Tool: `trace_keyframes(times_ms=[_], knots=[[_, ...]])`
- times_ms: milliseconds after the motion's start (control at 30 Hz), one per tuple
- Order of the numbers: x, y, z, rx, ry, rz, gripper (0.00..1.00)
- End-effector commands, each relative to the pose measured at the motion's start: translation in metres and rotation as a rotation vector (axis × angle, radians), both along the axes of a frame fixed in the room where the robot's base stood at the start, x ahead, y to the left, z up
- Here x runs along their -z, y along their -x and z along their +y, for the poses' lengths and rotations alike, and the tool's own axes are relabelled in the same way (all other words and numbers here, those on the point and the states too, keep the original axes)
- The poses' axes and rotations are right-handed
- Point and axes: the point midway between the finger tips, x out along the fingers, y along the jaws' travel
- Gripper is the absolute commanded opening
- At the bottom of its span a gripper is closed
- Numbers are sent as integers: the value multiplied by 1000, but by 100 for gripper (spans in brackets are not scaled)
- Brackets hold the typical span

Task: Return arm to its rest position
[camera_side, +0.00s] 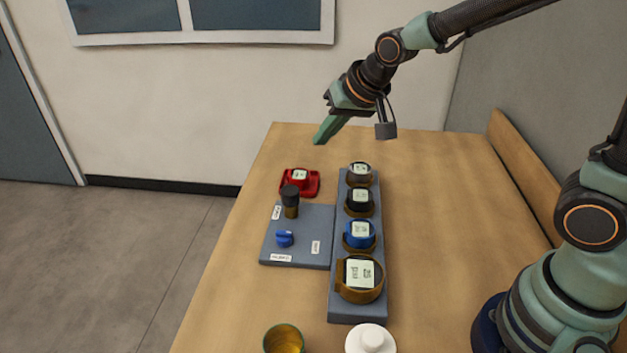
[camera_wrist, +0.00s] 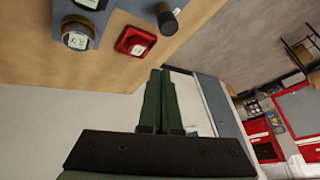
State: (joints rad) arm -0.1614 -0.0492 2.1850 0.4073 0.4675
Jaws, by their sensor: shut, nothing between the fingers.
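My gripper (camera_side: 322,138) is in the air above the far end of the table, with its green fingers pointing down and to the left. The fingers are together with nothing between them. In the wrist view, the green fingers (camera_wrist: 159,74) are side by side, and the red base with its labelled piece (camera_wrist: 135,42) lies beyond their tips. My gripper is apart from every object and from the table.
A grey-blue panel (camera_side: 300,225) has a blue knob (camera_side: 285,238) and a dark-topped post (camera_side: 290,200). A rack (camera_side: 357,312) beside it holds several labelled round pieces. A red base (camera_side: 313,190) lies behind. An amber cup (camera_side: 284,340) and a white lidded item (camera_side: 370,340) stand in front.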

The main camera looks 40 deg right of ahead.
Motion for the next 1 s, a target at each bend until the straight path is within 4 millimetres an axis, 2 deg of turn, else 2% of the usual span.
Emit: trace_keyframes(times_ms=[33, 200, 400, 500, 700, 1000], knots=[[-12, 13, -10, -15, 24, -4, 0], [-34, 60, -36, -90, 109, 22, 0], [-45, 113, -59, -174, 194, 56, 0], [-46, 132, -66, -206, 223, 69, 0], [-46, 149, -71, -238, 249, 84, 0], [-45, 150, -71, -240, 249, 86, 0]])
